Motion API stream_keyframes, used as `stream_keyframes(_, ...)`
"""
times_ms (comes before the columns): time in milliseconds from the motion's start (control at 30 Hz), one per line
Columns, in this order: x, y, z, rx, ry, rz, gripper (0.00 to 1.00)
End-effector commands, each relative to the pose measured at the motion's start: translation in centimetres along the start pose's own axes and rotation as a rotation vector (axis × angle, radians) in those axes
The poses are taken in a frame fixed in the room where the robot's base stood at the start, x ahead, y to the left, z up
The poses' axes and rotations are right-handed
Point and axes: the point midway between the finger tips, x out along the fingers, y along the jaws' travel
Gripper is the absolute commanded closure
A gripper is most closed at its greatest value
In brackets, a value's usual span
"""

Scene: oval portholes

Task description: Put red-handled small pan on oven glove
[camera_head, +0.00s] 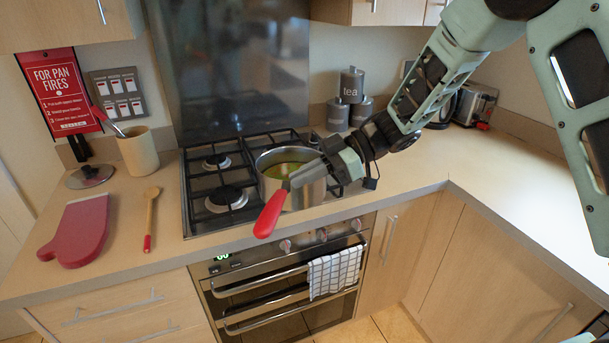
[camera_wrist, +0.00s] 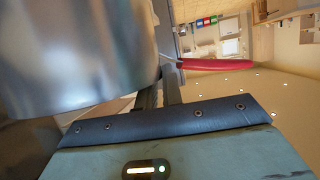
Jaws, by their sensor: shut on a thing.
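The small pan (camera_head: 292,188) is a steel pot with a red handle (camera_head: 270,214), at the front right of the hob, with something greenish inside. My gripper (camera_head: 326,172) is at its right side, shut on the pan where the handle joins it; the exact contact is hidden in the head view. In the wrist view the pan's steel wall (camera_wrist: 80,50) fills the left, beside my gripper's fingers (camera_wrist: 160,92), and the red handle (camera_wrist: 215,64) reaches right. The red oven glove (camera_head: 75,232) lies flat on the counter at the left.
A wooden spoon (camera_head: 150,215) with a red end lies between the glove and the hob (camera_head: 205,215). A lid (camera_head: 90,177) and a utensil pot (camera_head: 139,151) stand behind. Tea canisters (camera_head: 350,88) stand at the back. The right counter (camera_head: 500,175) is largely clear.

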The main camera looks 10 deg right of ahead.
Motion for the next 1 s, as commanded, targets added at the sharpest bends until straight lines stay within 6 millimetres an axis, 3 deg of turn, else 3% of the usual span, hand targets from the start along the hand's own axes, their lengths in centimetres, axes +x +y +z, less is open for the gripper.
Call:
stream_keyframes(67,-0.1,0.1,-0.2,-0.003,0.004,0.004,1.00)
stream_keyframes(567,-2.3,0.0,4.7,0.110,0.005,0.265,1.00)
stream_keyframes(767,-3.6,-0.1,7.8,0.180,0.004,0.428,1.00)
stream_keyframes(1000,-5.8,-0.2,12.9,0.294,0.003,0.699,1.00)
